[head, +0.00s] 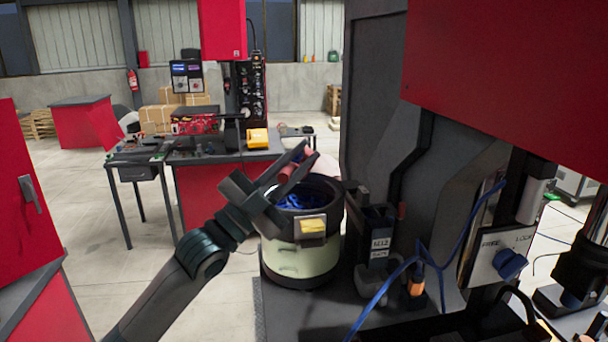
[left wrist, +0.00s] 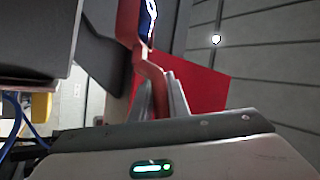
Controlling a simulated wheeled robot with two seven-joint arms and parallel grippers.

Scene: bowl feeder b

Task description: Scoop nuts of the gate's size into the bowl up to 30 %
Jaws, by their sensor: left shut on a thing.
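My left gripper (head: 298,166) is above the rim of the dark-topped, cream-sided bowl (head: 302,259). Blue pieces (head: 300,201) lie inside the bowl; their size is too small to tell. The left gripper is shut on a red scoop (head: 287,164), mostly hidden by the fingers in the head view. In the left wrist view the scoop's red bent handle (left wrist: 149,70) runs up between the fingers (left wrist: 160,97). Something blue and bright shows at its upper end, cut by the frame edge. A dark unit with a white size label (head: 380,243) stands right of the bowl. My right gripper is not seen.
The grey machine column (head: 372,95) and a red panel (head: 505,75) rise close on the right. Blue cables (head: 388,285) and a switch plate (head: 508,253) are near the front right. A red workbench (head: 215,195) stands behind. Floor on the left is partly free.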

